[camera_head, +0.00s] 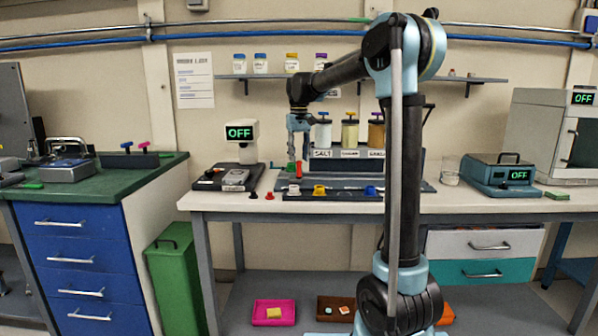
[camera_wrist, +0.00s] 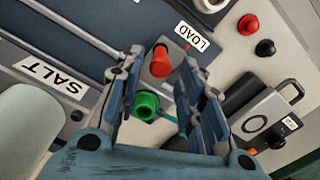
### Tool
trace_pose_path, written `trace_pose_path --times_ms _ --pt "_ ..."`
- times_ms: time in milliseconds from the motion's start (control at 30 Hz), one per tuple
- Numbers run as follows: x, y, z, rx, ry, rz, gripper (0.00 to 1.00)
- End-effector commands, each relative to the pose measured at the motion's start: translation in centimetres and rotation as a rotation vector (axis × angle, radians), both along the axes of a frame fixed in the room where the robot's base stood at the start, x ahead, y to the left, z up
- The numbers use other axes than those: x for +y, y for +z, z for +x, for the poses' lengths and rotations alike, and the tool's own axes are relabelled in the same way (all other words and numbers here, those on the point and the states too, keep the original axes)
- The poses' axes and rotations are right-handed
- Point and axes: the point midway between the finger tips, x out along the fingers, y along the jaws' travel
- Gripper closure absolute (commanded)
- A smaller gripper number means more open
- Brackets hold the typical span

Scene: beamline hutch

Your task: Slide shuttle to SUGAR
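The shuttle shows as a grey block with an upright red knob (camera_wrist: 160,62), beside the LOAD label (camera_wrist: 191,37) in the wrist view. In the head view the red knob (camera_head: 298,170) stands at the left end of the dark dispenser station (camera_head: 350,181). My gripper (camera_wrist: 161,72) is open, its fingers on either side of the knob with visible gaps. It points down at the knob in the head view (camera_head: 299,155). A SALT label (camera_wrist: 52,79) is at left in the wrist view. In the head view, SALT (camera_head: 321,154) is leftmost of three labels; the right one (camera_head: 376,154) is hard to read.
A green button (camera_wrist: 147,105) sits close to the knob, between my fingers. A metal rail (camera_wrist: 75,28) runs away from the shuttle. Red, yellow and blue pieces line the station's front. A balance reading OFF (camera_head: 240,132) stands to the left.

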Motion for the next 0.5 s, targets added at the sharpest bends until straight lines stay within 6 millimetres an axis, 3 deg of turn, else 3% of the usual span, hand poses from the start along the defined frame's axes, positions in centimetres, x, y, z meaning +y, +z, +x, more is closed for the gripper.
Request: trace_pose_path --times_ms 200,500 --pt "0.0 -3.5 0.0 0.0 0.0 0.0 0.65" --pt "0.0 -5.7 0.0 0.0 0.0 0.0 0.65"
